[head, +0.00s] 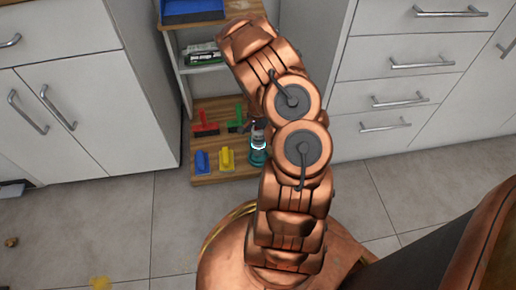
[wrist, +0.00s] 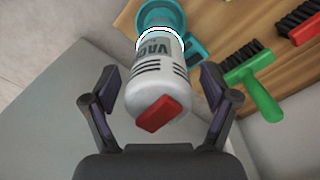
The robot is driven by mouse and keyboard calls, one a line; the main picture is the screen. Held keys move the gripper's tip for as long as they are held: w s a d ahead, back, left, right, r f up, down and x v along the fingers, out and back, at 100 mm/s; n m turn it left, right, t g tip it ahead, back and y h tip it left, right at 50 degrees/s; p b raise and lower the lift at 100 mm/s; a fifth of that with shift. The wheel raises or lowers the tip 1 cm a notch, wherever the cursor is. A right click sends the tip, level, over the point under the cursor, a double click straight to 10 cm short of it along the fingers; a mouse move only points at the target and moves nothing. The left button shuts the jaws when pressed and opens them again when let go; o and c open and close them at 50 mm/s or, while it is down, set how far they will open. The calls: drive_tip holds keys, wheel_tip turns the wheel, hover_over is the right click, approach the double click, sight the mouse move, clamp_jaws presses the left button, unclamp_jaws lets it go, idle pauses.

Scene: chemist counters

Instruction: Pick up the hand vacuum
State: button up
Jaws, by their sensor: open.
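The hand vacuum (wrist: 158,72) has a white body with dark stripes and lettering, a teal nozzle end and a red part at the near end. In the wrist view it sits between the two fingers of my gripper (wrist: 158,75), with visible gaps on both sides. The gripper is open and holds nothing. In the head view the hand vacuum (head: 258,154) shows beside my arm at the right part of the low wooden shelf (head: 228,178).
A green brush (wrist: 262,95) lies right of the vacuum in the wrist view. In the head view, red (head: 205,125), blue (head: 202,162) and yellow (head: 227,158) tools stand on the same shelf. White cabinets (head: 75,105) and drawers (head: 400,85) flank the shelf niche.

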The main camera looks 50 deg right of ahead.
drive_tip(key=c, duration=1.3)
drive_tip(key=shift+o, duration=0.2)
drive_tip(key=shift+r, duration=0.15)
